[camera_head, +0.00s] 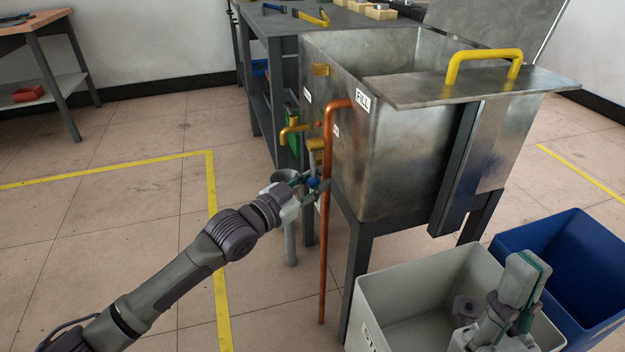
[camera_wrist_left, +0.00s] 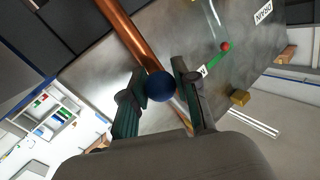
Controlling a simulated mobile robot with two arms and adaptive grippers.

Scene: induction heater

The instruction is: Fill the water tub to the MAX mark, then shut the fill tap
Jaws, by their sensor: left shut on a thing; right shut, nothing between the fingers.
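The metal water tub (camera_head: 400,130) stands on dark legs, with a flat lid (camera_head: 465,87) over part of its open top. A copper pipe (camera_head: 326,230) runs up beside the FILL label (camera_head: 362,98). My left gripper (camera_head: 312,185) is shut on the round blue tap knob (camera_wrist_left: 161,86), beside the copper pipe. The left wrist view shows the knob between both fingers, and a red ball (camera_wrist_left: 225,46) by a green strip on the tub wall. The water level inside the tub is hidden. My right gripper (camera_head: 524,280) is shut and empty over the grey bin.
The grey bin (camera_head: 375,295) and a blue bin (camera_head: 545,235) stand at the lower right. A yellow handle (camera_head: 485,58) rises from the lid. A brass spout (camera_head: 293,130) juts left from the tub. A dark workbench (camera_head: 270,30) stands behind. Floor at left is clear.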

